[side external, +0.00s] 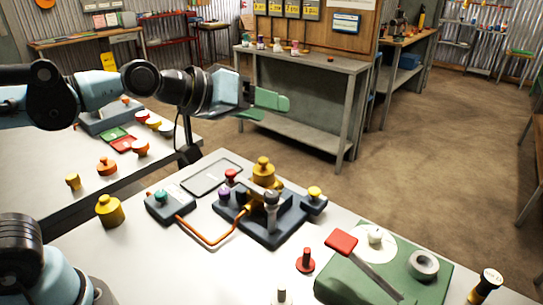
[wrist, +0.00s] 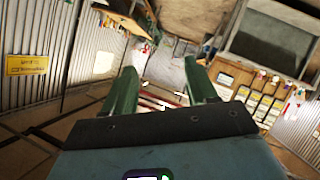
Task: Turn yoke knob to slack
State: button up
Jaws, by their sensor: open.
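A dark riser block (side external: 262,222) with a brass fitting (side external: 263,172) sits on the white table in the side external view. Its knobs are a red one (side external: 231,176), a purple one (side external: 224,194), a grey-topped one (side external: 271,199) and a yellow one (side external: 314,192). No readable label shows which is the yoke knob. My gripper (side external: 272,106) is raised well above and behind the block, its green fingers pointing right, touching nothing. In the wrist view the two fingers (wrist: 162,82) are apart and empty. That view shows only room and walls, not the block.
A yellow weight (side external: 109,210) stands left. A green case (side external: 352,283), red-handled tool (side external: 342,242) and red knob (side external: 305,260) lie in front right. The air around my gripper looks clear.

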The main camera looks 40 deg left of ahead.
jog(key=w+d+r+n+t+y, duration=0.1)
jog(key=w+d+r+n+t, duration=0.5)
jog(key=d+r+n+t, duration=0.75)
jog(key=s+a+f+n+g+y, duration=0.1)
jog(key=s+f+n+g+y, duration=0.55)
jog(key=f+n+y, duration=0.6)
jog(key=s+f+n+g+y, duration=0.55)
jog(key=f+n+g, duration=0.3)
jog(key=n, duration=0.85)
send_near(274, 202)
jog(key=shift+n+h, duration=0.3)
jog(key=shift+n, duration=0.1)
jog(key=x, duration=1.1)
jog(key=shift+a+r, duration=0.25)
jog(key=shift+a, duration=0.05)
